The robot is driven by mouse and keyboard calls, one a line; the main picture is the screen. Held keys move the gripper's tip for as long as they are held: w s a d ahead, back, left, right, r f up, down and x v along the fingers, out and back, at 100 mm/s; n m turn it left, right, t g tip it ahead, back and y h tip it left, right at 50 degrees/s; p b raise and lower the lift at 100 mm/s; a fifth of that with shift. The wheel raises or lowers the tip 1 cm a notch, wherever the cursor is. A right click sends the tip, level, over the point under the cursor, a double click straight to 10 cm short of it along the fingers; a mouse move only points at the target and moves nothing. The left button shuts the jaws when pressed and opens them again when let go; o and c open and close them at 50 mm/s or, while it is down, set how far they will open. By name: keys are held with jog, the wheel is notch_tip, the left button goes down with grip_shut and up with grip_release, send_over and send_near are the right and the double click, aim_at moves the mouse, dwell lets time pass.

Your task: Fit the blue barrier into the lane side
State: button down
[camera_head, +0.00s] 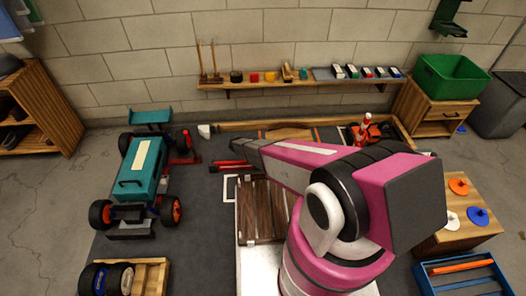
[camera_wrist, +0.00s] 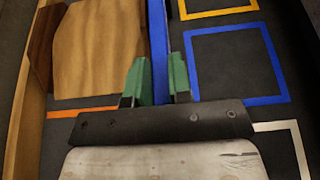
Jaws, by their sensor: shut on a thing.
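In the wrist view, my gripper (camera_wrist: 157,74) has two green fingers closed on the blue barrier (camera_wrist: 158,35). The barrier is a long, narrow blue strip that runs from between the fingers up to the top edge, with its far end out of frame. A light wooden panel (camera_wrist: 100,48) lies just left of the barrier, with a darker angled wooden piece (camera_wrist: 40,45) at its left. I cannot tell whether the barrier touches the panel, or which part is the lane side. In the head view my pink arm hides the gripper and barrier.
Blue (camera_wrist: 240,99) and yellow (camera_wrist: 218,11) outlines mark the dark mat right of the barrier. The teal car (camera_head: 140,170) stands left in the head view. A shelf (camera_head: 300,84) with small items runs along the back wall. A red-and-black object (camera_head: 372,130) sits behind my arm.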

jog(key=shift+f, duration=3.25)
jog(key=shift+s+d+f, duration=0.1)
jog(key=shift+s+f, duration=0.05)
jog(key=shift+f, duration=0.2)
jog(key=shift+r, duration=0.15)
